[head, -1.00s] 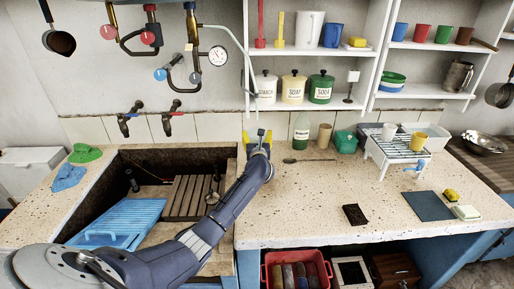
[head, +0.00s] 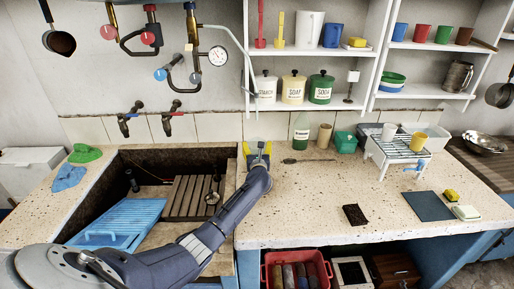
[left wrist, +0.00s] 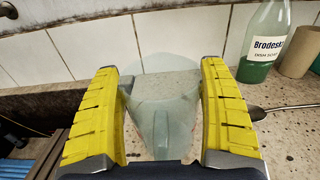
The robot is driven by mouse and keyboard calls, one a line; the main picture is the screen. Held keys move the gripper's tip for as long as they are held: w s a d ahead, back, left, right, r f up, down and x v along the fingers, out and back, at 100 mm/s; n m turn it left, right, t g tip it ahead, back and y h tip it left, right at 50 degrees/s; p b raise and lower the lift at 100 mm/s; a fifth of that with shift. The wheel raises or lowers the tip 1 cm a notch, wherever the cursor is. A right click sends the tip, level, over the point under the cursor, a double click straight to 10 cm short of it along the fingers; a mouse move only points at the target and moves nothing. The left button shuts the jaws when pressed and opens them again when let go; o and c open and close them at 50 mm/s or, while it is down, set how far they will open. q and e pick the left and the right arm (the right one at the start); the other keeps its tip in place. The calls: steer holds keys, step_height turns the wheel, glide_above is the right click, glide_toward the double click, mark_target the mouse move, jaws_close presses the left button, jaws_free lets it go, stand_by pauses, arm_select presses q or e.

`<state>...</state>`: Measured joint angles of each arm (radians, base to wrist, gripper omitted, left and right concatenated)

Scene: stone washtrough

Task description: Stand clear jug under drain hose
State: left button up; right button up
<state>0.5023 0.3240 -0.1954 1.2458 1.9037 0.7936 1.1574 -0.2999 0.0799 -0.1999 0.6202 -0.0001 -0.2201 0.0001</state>
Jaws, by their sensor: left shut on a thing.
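The clear jug (left wrist: 162,112) shows in the left wrist view as a pale see-through vessel between yellow finger pads. My left gripper (head: 257,149) is shut on it, and it also shows in the left wrist view (left wrist: 160,80). In the head view the jug is hard to make out against the gripper and wall. The grey drain hose (head: 243,58) curves down from the pipework by the gauge, and its free end hangs in the picture just above my left gripper. Whether the jug rests on the counter is not clear. My right gripper is not in view.

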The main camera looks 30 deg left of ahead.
arm_select(q)
steer(key=shift+f, duration=0.1)
steer(key=o, duration=1.5)
steer(key=shift+o, duration=0.2)
steer(key=shift+s+d, duration=0.1)
steer(key=v, duration=1.1)
steer(key=shift+s+d, duration=0.2)
steer(key=shift+s, duration=0.05)
